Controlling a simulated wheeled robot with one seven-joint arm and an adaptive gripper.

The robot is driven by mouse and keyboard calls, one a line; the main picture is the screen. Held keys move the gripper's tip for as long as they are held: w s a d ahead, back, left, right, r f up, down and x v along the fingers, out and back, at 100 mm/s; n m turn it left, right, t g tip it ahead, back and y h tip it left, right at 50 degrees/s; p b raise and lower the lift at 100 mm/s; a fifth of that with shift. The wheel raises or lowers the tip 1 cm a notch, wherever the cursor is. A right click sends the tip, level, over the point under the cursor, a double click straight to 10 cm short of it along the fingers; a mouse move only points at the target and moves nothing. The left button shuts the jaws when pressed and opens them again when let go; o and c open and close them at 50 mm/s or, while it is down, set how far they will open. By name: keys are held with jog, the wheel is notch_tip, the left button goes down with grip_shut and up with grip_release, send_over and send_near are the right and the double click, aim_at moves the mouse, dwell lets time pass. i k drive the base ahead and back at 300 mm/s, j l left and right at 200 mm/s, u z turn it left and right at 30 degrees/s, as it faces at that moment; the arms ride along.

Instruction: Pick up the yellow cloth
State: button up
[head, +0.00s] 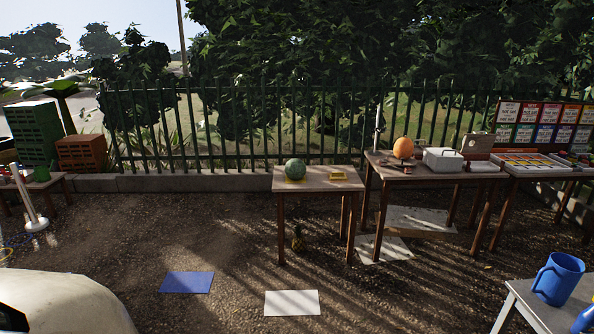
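The small wooden table (317,185) stands in the middle of the head view, in front of the fence. A small yellow item (338,174) lies on its right side; it is too small to tell whether it is a cloth. A thin strip of yellow (295,181) shows under a round green melon (295,168) on the left of the same tabletop. I cannot tell which of the two is the yellow cloth. My gripper is not in view.
A longer table to the right holds an orange ball-like fruit (403,147) and a white box (442,159). A blue mat (187,282) and a white mat (292,303) lie on the ground. A blue jug (558,279) stands at the lower right.

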aim_at(335, 176)
jog(key=i, duration=1.45)
jog(key=i+j, duration=0.1)
jog(key=i, duration=1.35)
jog(key=i+z, duration=0.1)
jog(key=i, duration=1.35)
